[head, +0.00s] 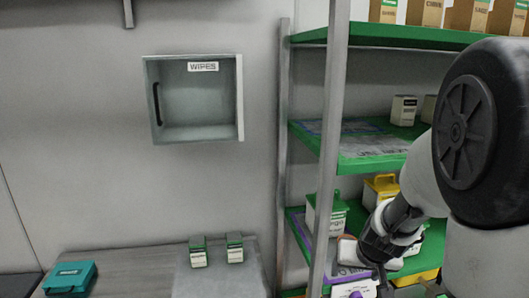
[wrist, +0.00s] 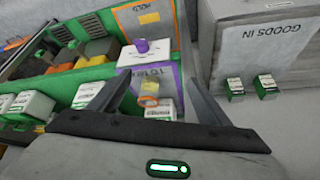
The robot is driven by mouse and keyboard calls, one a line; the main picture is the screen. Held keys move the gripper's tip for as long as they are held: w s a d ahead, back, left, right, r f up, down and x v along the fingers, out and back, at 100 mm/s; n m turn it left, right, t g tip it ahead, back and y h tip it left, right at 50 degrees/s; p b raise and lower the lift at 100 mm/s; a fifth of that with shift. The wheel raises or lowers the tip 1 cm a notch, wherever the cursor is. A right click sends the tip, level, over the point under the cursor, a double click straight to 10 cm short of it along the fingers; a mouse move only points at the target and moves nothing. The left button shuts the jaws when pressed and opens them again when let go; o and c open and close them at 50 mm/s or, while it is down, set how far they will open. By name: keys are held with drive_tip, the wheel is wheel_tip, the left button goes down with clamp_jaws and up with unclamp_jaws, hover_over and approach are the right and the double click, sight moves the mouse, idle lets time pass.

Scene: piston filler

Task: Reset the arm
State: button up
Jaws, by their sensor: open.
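My arm reaches down from the right side of the head view, in front of the shelf rack. My gripper (wrist: 158,88) is open, with its two fingers spread apart in the wrist view and nothing held between them. Beyond the fingers lie a purple-edged shelf mat (wrist: 175,75) and a white box with a purple knob (wrist: 143,54). A small item with an orange ring (wrist: 149,101) shows in the gap, apparently beyond the fingers. In the head view the fingertips are hard to make out against the lower shelf.
The shelf rack (head: 333,110) has green shelves with several boxes and a metal upright near my arm. Two small green-and-white boxes (head: 234,247) stand on a grey counter. A teal case (head: 70,278) lies left. An open wall box labelled WIPES (head: 193,98) looks empty.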

drive_tip(key=s+a+r+n, duration=0.1)
drive_tip(key=s+a+r, duration=0.3)
drive_tip(key=s+r, duration=0.5)
drive_tip(key=s+a+r+n, duration=0.1)
drive_tip(key=s+a+r, duration=0.5)
drive_tip(key=s, duration=0.6)
wheel_tip(320, 180, up, 19)
drive_tip(key=d+p, duration=0.1)
drive_tip(key=p, duration=1.7)
drive_tip(key=shift+d+f+y, duration=0.15)
drive_tip(key=shift+d+y, duration=0.05)
drive_tip(key=shift+y, duration=0.2)
